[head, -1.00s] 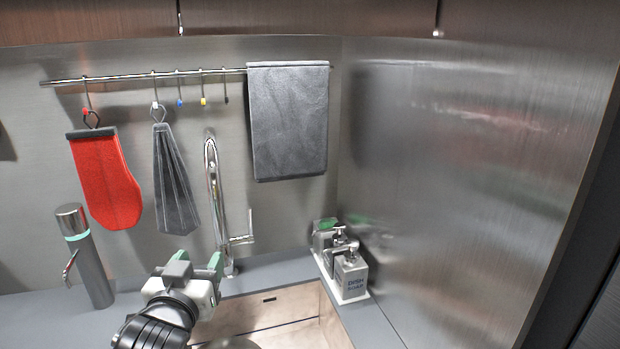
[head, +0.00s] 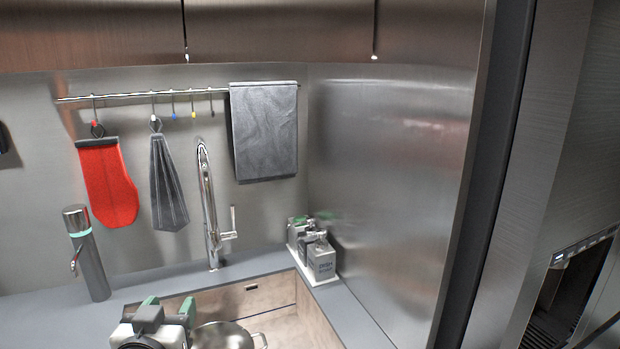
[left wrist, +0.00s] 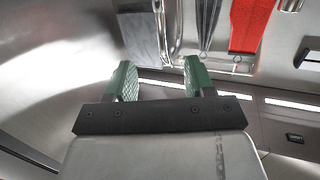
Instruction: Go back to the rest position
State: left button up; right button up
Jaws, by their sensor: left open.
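My left gripper (head: 170,306) is at the bottom of the head view, above the sink area. Its green fingers are apart with nothing between them, and they also show in the left wrist view (left wrist: 158,80). It is apart from the faucet and the wall. My right gripper is not in view.
A steel pot (head: 222,336) sits in the wood-toned sink basin (head: 262,298) beside my left gripper. A faucet (head: 208,205), soap dispensers (head: 320,262) and a steel dispenser (head: 88,255) stand on the counter.

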pick_arm(q)
jog(key=s+f+g, duration=0.2)
jog(key=s+f, duration=0.1)
jog(key=f, duration=0.2)
jog(key=s+f+g, duration=0.3)
jog(key=s+f, duration=0.1)
jog(key=f, duration=0.2)
jog(key=s+f+m+g, duration=0.1)
jog(key=s+f+g, duration=0.1)
jog(key=f, duration=0.4)
jog(key=shift+s+d+f, duration=0.2)
jog(key=shift+s+d, duration=0.15)
jog(key=shift+s, duration=0.4)
jog(key=s+f+m+g+h, duration=0.1)
jog(key=s+f+g, duration=0.6)
jog(key=s, duration=0.7)
notch_tip(320, 180, down, 29)
jog(key=s, duration=0.2)
jog(key=s+a+f+g, duration=0.1)
jog(key=s+a+f, duration=0.1)
jog(key=s+f, duration=1.2)
jog(key=shift+s+f+m+g, duration=0.15)
jog(key=shift+s+m+g, duration=0.25)
jog(key=shift+s, duration=0.1)
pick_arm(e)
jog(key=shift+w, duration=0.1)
pick_arm(q)
jog(key=shift+c, duration=0.2)
